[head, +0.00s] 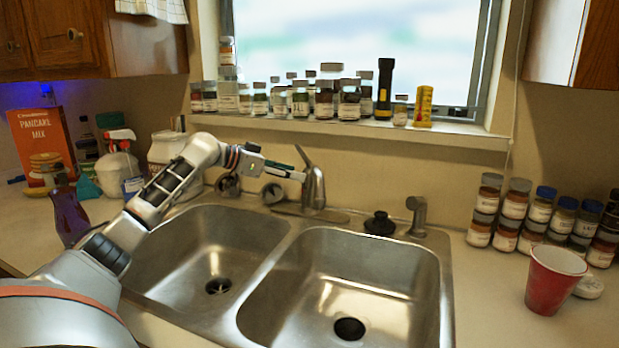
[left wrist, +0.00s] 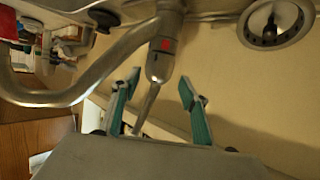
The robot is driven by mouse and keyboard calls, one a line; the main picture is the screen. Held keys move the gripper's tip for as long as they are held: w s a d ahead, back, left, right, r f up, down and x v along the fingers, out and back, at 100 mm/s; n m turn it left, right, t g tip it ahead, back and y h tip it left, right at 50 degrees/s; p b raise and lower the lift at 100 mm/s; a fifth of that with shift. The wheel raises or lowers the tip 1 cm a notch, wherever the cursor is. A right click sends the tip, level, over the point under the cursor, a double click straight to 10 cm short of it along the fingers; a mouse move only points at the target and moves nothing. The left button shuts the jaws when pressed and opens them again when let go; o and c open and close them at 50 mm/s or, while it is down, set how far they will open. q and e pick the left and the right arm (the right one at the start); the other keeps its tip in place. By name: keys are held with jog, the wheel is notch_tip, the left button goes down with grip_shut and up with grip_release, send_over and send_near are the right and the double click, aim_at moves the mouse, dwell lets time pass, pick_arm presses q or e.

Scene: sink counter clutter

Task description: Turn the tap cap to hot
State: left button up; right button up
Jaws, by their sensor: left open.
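The metal tap (head: 314,192) stands behind the double sink, with its cap and thin lever (head: 303,157) at the top, the lever tilted up to the left. In the left wrist view the tap cap (left wrist: 160,64) carries a red mark just beside it, and the lever (left wrist: 146,106) reaches between the fingers. My left gripper (head: 296,172) is at the tap's left side, close to the cap. Its two teal-padded fingers (left wrist: 160,92) are open, on either side of the lever, with a gap to each side. My right gripper is not in view.
The double sink (head: 290,232) lies in front of the tap. Several jars (head: 325,98), a black torch (head: 384,88) and a yellow container (head: 423,106) line the windowsill above. A black stopper (head: 379,223) and small dispenser (head: 416,215) stand right of the tap.

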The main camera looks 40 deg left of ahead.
pick_arm(q)
jog(key=x, duration=0.7)
jog(key=c, duration=0.8)
